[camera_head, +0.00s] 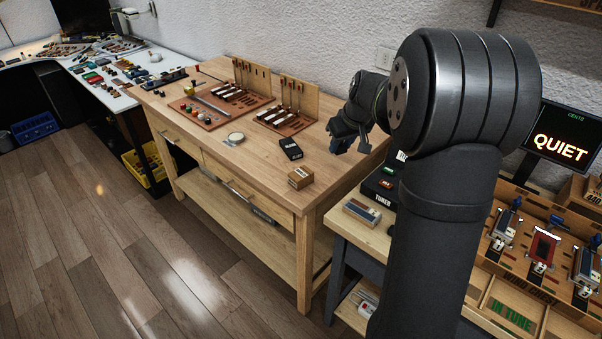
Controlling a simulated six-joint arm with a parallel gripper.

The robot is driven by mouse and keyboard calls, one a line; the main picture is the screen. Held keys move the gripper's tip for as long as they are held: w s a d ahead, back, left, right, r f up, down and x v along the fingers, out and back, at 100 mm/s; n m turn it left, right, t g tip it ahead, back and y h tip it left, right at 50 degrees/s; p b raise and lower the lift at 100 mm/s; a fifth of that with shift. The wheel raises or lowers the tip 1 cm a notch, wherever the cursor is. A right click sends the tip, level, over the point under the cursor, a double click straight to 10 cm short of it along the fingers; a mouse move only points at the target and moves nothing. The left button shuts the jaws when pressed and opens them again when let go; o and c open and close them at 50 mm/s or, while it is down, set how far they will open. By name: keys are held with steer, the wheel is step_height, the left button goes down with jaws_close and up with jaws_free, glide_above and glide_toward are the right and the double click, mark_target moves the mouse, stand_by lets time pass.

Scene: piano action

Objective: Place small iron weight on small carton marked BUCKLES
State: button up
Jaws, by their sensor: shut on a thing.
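A small brown carton (300,177) stands near the front right corner of the wooden workbench. Its marking is too small to read, so I cannot confirm BUCKLES. My gripper (349,143) is above the right end of the bench, to the right of the carton and higher than it. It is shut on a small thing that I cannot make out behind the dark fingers. I cannot pick out the small iron weight for sure anywhere in view. A small black block with a pale mark (291,149) lies on the bench behind the carton.
A round pale-topped tin (235,138) lies left of the black block. Brown racks with tools (278,115) stand toward the back. A black tuner box (378,187) and a small striped box (361,211) sit on the lower right table. Bare benchtop surrounds the carton.

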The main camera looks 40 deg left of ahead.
steer(key=shift+s+f, duration=0.1)
steer(key=shift+s, duration=0.05)
glide_above(300, 172)
steer(key=d, duration=0.1)
steer(key=f, duration=0.6)
steer(key=shift+s+d+f, duration=0.2)
steer(key=shift+f, duration=2.2)
steer(key=o, duration=1.1)
steer(key=shift+f, duration=0.15)
steer(key=shift+o, duration=0.2)
steer(key=shift+d+r, duration=0.1)
steer(key=shift+r, duration=0.3)
steer(key=v, duration=1.1)
steer(key=shift+r, duration=0.25)
